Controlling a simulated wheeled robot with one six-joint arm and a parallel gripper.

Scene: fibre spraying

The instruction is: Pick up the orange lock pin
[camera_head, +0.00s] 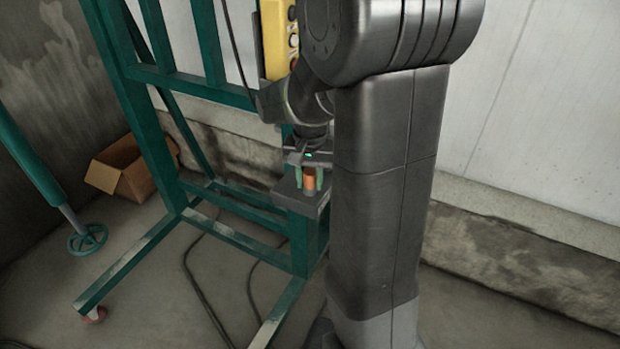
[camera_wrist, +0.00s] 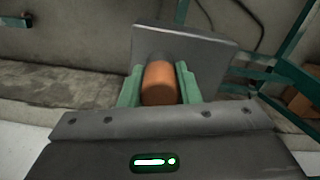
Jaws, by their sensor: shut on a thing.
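The orange lock pin (camera_head: 309,181) shows in the head view as a short orange cylinder at a small dark shelf (camera_head: 287,190) on the green frame. In the wrist view the orange pin (camera_wrist: 159,84) sits between two green fingers, with a grey plate (camera_wrist: 186,48) just beyond it. My gripper (camera_head: 309,178) points down over the shelf, shut on the pin with a finger on each side. The pin's lower end is hard to make out, so I cannot tell whether it touches the shelf.
The green steel frame (camera_head: 151,125) stands around the shelf, with a yellow control box (camera_head: 277,38) above. Black cables (camera_head: 195,290) lie on the floor. An open cardboard box (camera_head: 124,169) stands at the left by the wall. The floor at the right is clear.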

